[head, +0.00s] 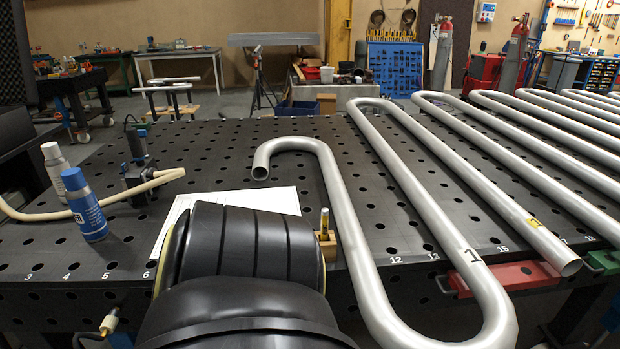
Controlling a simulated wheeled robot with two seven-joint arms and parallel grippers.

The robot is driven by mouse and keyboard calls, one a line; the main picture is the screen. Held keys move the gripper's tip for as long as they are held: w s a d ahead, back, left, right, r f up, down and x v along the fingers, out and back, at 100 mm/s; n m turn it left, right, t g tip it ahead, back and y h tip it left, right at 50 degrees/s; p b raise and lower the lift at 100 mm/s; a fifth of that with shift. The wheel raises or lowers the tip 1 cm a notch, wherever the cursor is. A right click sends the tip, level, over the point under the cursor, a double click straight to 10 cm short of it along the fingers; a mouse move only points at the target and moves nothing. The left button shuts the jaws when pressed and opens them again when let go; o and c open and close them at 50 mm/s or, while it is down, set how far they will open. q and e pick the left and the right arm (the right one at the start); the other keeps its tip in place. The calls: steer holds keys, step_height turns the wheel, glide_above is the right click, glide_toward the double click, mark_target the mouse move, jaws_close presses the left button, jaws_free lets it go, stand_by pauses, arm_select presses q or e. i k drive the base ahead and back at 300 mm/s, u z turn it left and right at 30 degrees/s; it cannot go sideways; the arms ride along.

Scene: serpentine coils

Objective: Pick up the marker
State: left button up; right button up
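A small upright marker-like item (324,221), with a light top and a dark yellowish body, stands in a small wooden block (329,247) on the black perforated table. It is just right of my large black arm link and left of the bent steel tube. I cannot be sure that it is the marker. Its lower end is hidden in the block. My arm link fills the lower middle of the head view, and neither gripper shows.
A serpentine steel tube (347,215) curves over the table (300,130) on the right. A white sheet (284,200) lies partly behind my arm. A blue bottle (86,208), a white bottle (54,167) and a clamp with a beige hose (140,180) stand left.

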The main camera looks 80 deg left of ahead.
mark_target(324, 217)
steer(key=i, duration=0.4)
steer(key=u, duration=2.8)
